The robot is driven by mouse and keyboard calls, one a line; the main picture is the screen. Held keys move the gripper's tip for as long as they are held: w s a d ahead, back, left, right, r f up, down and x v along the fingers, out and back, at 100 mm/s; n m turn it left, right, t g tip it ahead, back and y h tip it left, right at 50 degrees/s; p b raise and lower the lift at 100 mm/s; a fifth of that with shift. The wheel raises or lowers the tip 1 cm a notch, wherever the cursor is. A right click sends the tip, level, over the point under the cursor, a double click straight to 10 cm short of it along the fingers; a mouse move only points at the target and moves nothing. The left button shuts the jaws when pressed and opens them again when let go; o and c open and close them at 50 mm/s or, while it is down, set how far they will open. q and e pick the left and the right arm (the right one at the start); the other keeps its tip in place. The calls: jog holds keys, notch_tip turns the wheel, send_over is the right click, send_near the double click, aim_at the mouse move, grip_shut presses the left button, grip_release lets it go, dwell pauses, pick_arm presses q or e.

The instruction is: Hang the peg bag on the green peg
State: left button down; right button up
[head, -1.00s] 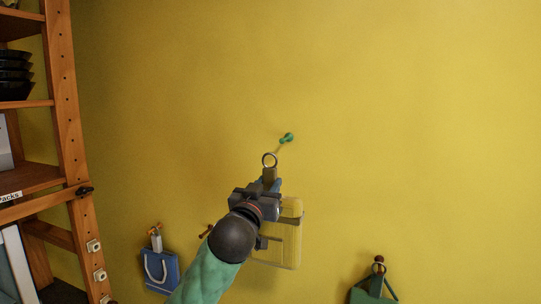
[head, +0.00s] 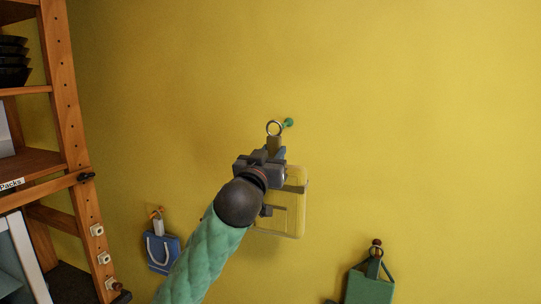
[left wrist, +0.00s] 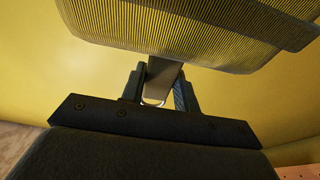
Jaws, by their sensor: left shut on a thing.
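The green peg (head: 289,123) sticks out of the yellow wall, with its knob showing. The peg bag (head: 296,222) is yellowish and see-through, with a metal ring (head: 274,128) on top of its strap. My left gripper (head: 273,152) is shut on the strap just below the ring. The ring stands up just left of the peg's knob and slightly lower; I cannot tell if it is around the peg's shaft. In the left wrist view the strap (left wrist: 161,82) sits between the fingers, and the ribbed bag (left wrist: 185,30) fills the top. My right gripper is not in view.
A blue bag (head: 162,254) hangs from an orange peg (head: 155,213) at lower left. A green bag (head: 370,287) hangs from a dark red peg (head: 376,243) at lower right. A wooden shelf (head: 62,110) stands at the left. The wall above and right of the green peg is bare.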

pick_arm(q)
jog(key=shift+w+d, duration=0.2)
jog(key=shift+w, duration=0.4)
jog(key=shift+w+d, duration=0.15)
jog(key=shift+w, duration=0.45)
jog(key=shift+w+d+f+b, duration=0.1)
jog(key=shift+w+d, duration=0.25)
jog(key=shift+w, duration=0.75)
jog(key=shift+w+d+f+b, duration=0.15)
jog(key=shift+w+d, duration=0.2)
jog(key=shift+w, duration=0.75)
jog(key=shift+w+d+r+b, duration=0.1)
jog(key=shift+w+d, duration=0.25)
jog(key=shift+w, duration=0.75)
jog(key=shift+w+f, duration=0.2)
jog(key=shift+f, duration=0.2)
jog(key=shift+d, duration=0.1)
jog(key=c, duration=1)
grip_release()
jog(key=shift+o, duration=0.2)
jog(key=shift+f, duration=0.1)
jog(key=shift+s, duration=0.3)
